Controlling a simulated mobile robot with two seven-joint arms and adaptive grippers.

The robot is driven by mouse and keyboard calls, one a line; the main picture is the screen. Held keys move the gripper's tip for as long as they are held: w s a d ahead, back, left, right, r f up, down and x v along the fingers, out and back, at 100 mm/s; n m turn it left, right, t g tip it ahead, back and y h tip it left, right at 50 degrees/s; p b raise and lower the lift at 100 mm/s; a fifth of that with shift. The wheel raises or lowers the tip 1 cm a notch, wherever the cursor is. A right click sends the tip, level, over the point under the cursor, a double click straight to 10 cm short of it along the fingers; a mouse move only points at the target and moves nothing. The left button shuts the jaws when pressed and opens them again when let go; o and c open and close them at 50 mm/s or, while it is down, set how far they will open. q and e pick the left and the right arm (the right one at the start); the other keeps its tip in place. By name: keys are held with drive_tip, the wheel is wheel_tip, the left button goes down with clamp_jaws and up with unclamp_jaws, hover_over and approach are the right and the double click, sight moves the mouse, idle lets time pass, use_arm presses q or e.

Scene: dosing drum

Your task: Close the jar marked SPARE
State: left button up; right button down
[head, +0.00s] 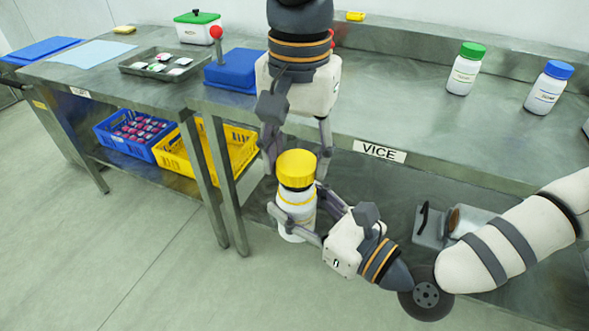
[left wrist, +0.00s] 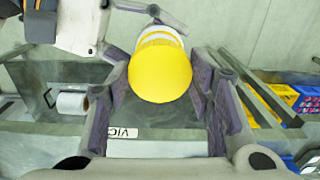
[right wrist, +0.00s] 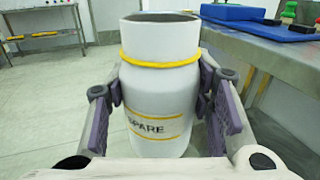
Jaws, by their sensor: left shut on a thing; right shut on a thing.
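The white jar marked SPARE (right wrist: 155,110) is upright, with a yellow ring around its shoulder; it also shows in the head view (head: 296,212). My right gripper (right wrist: 160,88) is shut around its body and holds it in front of the bench. The jar's mouth is bare and open in the right wrist view. The yellow lid (head: 296,168) is over the jar, and it fills the middle of the left wrist view (left wrist: 160,75). My left gripper (head: 297,165) comes from above and is shut on the lid. The lid is outside the right wrist view, so it looks apart from the rim.
The steel bench (head: 410,110) carries a green-lidded jar (head: 465,70) and a blue-lidded jar (head: 549,88) at the right. A tray (head: 140,70) and a blue block (head: 235,68) are at the left. Blue (head: 105,130) and yellow (head: 170,150) crates stand below.

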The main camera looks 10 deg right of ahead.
sight(297, 207)
use_arm(q)
drive_tip(key=shift+f, duration=0.9)
drive_tip(key=shift+f, duration=0.6)
